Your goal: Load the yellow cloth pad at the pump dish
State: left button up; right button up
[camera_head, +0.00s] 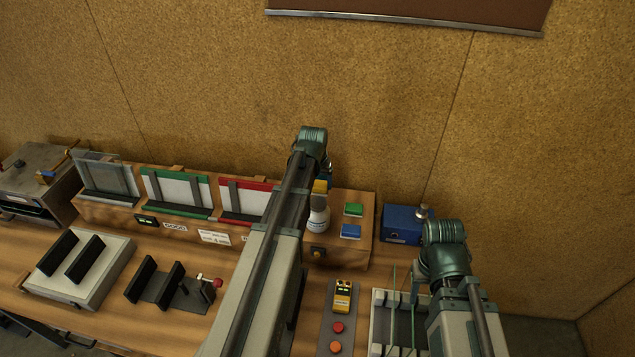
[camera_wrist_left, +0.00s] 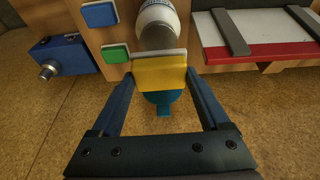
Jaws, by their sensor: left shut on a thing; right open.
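The yellow cloth pad (camera_head: 320,186) is in my left gripper; in the left wrist view the pad (camera_wrist_left: 160,75) sits between the two blue fingers of that gripper (camera_wrist_left: 162,82). The pad has a pale edge, and a teal part shows just beyond it.
A green pad (camera_head: 353,209) and a blue pad (camera_head: 350,231) sit right of the bottle. A blue box (camera_head: 403,224) with a metal knob stands further right. Framed panels line the ledge at left. A yellow device (camera_head: 342,296) and buttons lie in front.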

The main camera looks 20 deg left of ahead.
aim_at(317, 193)
pick_arm(q)
jog(key=shift+f+b, duration=2.05)
jog(key=shift+f, duration=0.3)
pick_arm(e)
jog(key=shift+f, duration=2.35)
pick_arm(q)
jog(key=shift+f+b, duration=0.8)
pick_arm(e)
jog(key=shift+f, duration=0.85)
pick_arm(q)
jog(key=shift+r, duration=0.15)
pick_arm(e)
jog(key=shift+r, duration=0.15)
pick_arm(q)
notch_tip(317, 193, up, 7)
jog(key=p, duration=0.7)
pick_arm(e)
notch_tip(317, 193, up, 7)
pick_arm(q)
jog(key=shift+s+f, duration=0.15)
jog(key=shift+f, duration=0.05)
pick_arm(e)
jog(key=shift+s, duration=0.2)
